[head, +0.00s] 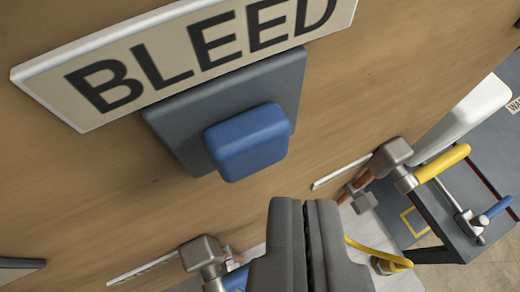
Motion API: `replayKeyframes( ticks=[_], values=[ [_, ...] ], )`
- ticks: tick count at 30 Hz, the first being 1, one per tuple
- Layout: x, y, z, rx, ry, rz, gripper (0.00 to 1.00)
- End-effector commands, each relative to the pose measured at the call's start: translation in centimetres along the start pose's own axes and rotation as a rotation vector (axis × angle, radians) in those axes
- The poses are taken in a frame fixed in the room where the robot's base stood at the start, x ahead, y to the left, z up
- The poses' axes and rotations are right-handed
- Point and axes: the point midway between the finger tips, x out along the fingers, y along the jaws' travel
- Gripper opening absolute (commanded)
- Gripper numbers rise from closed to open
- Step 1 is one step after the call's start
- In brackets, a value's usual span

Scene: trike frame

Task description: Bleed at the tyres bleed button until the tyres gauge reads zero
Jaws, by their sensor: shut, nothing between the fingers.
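A blue bleed button (249,142) stands out from a dark grey backing plate (180,130) on a wooden panel in the head view. A white sign reading BLEED (190,50) is fixed directly above it, tilted in the picture. My gripper (304,208) is at the bottom centre, its two dark grey fingers shut together and empty. The fingertips appear below and a little right of the button, and I see a gap between them in the picture. I cannot tell the distance in depth. No gauge is visible in this view.
A metal valve with a yellow handle (442,163) is at the right. Another metal fitting with a blue handle (236,278) is at the bottom, partly behind my gripper. A yellow hose (380,252) runs beside the fingers. A blue-handled lever (497,208) is at far right. The panel around the button is clear.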

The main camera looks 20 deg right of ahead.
Motion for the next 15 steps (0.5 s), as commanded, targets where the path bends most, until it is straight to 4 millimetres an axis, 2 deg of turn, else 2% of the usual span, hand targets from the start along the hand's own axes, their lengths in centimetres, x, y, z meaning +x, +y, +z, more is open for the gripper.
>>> replayKeyframes(
  ticks=[15],
  values=[
    [-2.6, 2.0, 2.2, 0.0, 0.0, 0.001, 0.0]
  ],
)
